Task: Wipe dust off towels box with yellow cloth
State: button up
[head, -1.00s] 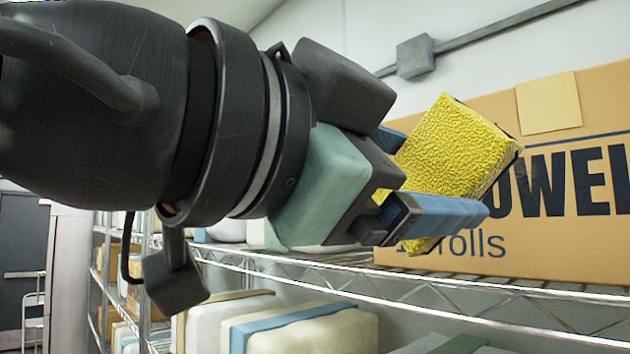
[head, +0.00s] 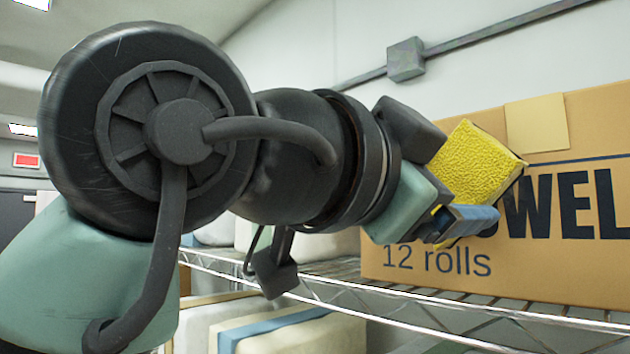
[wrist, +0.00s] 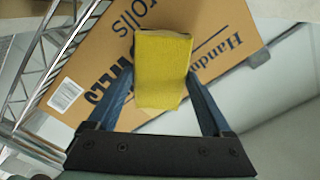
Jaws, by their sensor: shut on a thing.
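The yellow cloth (head: 474,162) is a folded, textured yellow pad. My gripper (head: 468,220) is shut on it, and the cloth sticks out past the blue fingers. In the wrist view the cloth (wrist: 163,65) sits between the two fingers (wrist: 158,100). The towels box (head: 560,270) is a brown cardboard carton marked "12 rolls" with large dark letters, standing on a wire shelf at the right. The cloth is in front of the box's printed face and covers part of the lettering. Whether it touches the box I cannot tell. Dust is not clearly visible on the box.
The wire shelf (head: 400,294) runs under the box. Pale wrapped bundles (head: 285,335) lie on the lower shelf, and more pale packages (head: 325,246) stand left of the box. A conduit with a grey junction box (head: 405,60) crosses the wall above.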

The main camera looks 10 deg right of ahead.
aim_at(499, 181)
jog(key=shift+x, duration=0.85)
dwell(0.6)
jog(key=shift+s+d+b, duration=0.15)
jog(key=shift+s+d, duration=0.45)
jog(key=shift+s, duration=0.2)
jog(key=shift+s+d+b, duration=0.15)
jog(key=shift+s+d, duration=0.5)
jog(key=shift+s, duration=0.15)
jog(key=shift+w, duration=0.1)
jog(key=shift+w+a+r+p, duration=0.1)
jog(key=shift+w+a+p, duration=0.35)
jog(key=shift+w+a, duration=0.7)
jog(key=shift+w, duration=0.5)
jog(key=shift+s, duration=0.1)
